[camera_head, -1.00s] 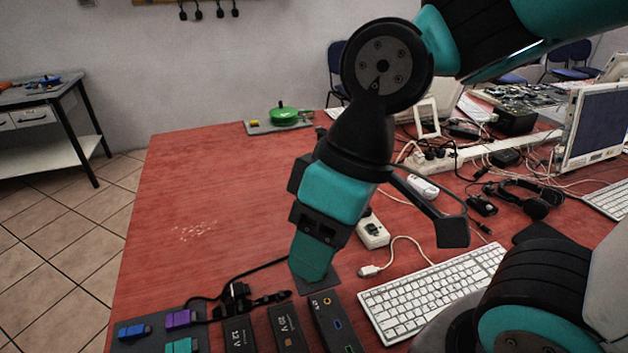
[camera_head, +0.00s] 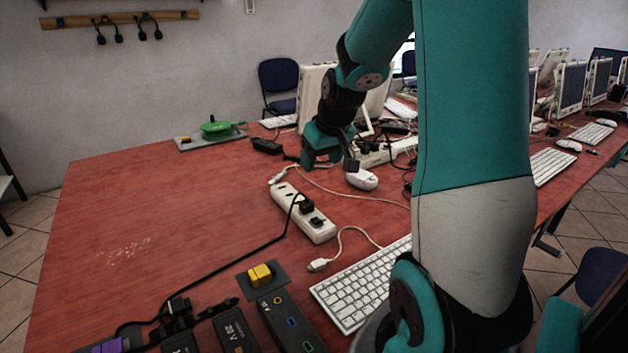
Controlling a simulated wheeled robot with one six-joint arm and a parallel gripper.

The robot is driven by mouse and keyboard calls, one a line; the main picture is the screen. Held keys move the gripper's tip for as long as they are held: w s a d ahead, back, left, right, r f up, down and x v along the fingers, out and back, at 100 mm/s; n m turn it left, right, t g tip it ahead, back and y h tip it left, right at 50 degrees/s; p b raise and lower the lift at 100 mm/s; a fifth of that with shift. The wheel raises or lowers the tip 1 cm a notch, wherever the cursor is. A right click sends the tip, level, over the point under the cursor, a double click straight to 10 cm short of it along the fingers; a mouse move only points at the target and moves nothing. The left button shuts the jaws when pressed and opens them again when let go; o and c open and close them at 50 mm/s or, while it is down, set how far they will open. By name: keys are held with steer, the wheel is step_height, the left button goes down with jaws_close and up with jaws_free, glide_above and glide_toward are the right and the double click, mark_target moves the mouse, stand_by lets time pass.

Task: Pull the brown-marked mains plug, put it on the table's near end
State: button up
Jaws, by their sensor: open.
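A white power strip (camera_head: 287,202) lies mid-table with black plugs (camera_head: 307,204) in it. A black cable (camera_head: 240,263) runs from it to the near left. No brown mark can be made out on any plug. My gripper (camera_head: 330,163) is open over the far part of the table, pointing down, behind the strip and apart from it. A white plug-like end (camera_head: 278,177) lies at the strip's far end. A second white strip (camera_head: 390,151) sits further back, partly hidden by my arm. The table's near end (camera_head: 70,300) shows bare red wood at left.
A yellow block (camera_head: 260,275) on a dark pad, black adapters (camera_head: 288,322) and a purple block (camera_head: 108,346) stand at the near edge. A keyboard (camera_head: 365,287) and white mouse (camera_head: 362,180) lie to the right.

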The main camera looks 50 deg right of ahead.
mark_target(306, 201)
steer(key=b+x, duration=0.1)
steer(key=x, duration=1.5)
steer(key=shift+w+f, duration=0.15)
steer(key=shift+f, duration=0.25)
steer(key=shift+c, duration=0.5)
steer(key=c, duration=1)
steer(key=shift+r, duration=0.25)
steer(key=shift+r+p, duration=1.3)
steer(key=shift+r, duration=0.05)
